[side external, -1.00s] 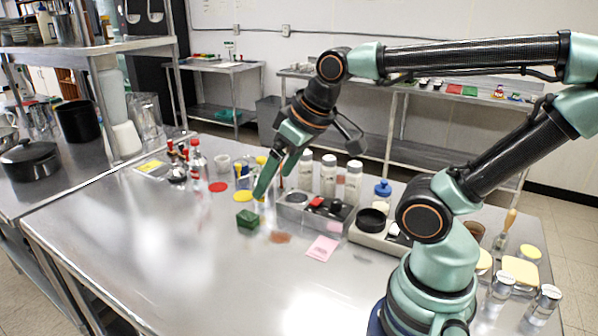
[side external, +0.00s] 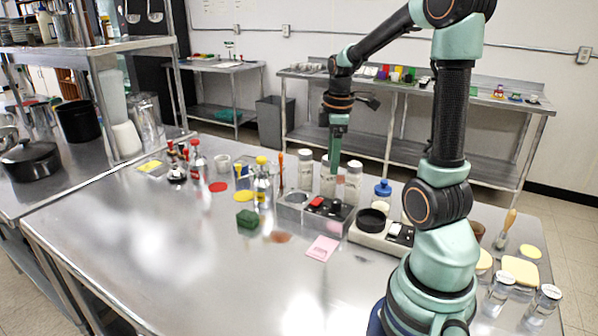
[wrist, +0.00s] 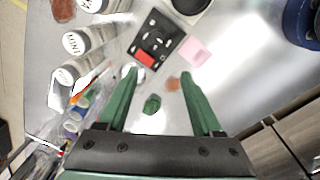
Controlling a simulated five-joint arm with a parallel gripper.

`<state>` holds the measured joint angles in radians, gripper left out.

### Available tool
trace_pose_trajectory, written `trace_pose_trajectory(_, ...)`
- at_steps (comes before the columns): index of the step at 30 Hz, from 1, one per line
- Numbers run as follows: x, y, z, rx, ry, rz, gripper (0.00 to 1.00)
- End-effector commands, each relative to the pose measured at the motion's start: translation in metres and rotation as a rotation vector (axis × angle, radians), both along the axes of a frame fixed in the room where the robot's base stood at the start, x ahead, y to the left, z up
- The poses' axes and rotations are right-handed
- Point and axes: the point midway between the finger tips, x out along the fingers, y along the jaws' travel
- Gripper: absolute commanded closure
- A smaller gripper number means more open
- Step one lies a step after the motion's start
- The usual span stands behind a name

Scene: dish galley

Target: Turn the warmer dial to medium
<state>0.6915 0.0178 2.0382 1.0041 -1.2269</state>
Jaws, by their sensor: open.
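My gripper (side external: 334,165) points down above the work table, in front of the white-capped shakers. In the wrist view its two green fingers (wrist: 159,73) are spread and empty. A grey unit with a black control panel (side external: 331,209) and a red switch (side external: 316,202) stands just below; the panel (wrist: 148,40) lies beyond the fingertips in the wrist view. To its right is a beige unit (side external: 362,237) with a round black plate (side external: 371,220) and a small black-and-white control (side external: 401,231). I cannot tell which control is the warmer dial, or its setting.
Shakers (side external: 305,168) stand close behind the panel. A yellow-capped bottle (side external: 262,182) and a green block (side external: 247,219) are to the left. A pink note (side external: 322,248) lies in front. A blue-topped bottle (side external: 382,192) is at right. The front left table is clear.

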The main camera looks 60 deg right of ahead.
Motion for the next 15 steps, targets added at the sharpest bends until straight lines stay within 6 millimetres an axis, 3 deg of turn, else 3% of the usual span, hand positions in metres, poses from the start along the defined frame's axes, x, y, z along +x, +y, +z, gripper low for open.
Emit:
trace_pose_trajectory(4, -0.010, -0.019, -0.010, 0.018, 0.031, 0.044, 0.33)
trace_pose_trajectory(10, -0.011, -0.022, -0.026, 0.022, 0.036, 0.056, 0.33)
trace_pose_trajectory(15, -0.010, -0.022, -0.056, 0.024, 0.038, 0.055, 0.33)
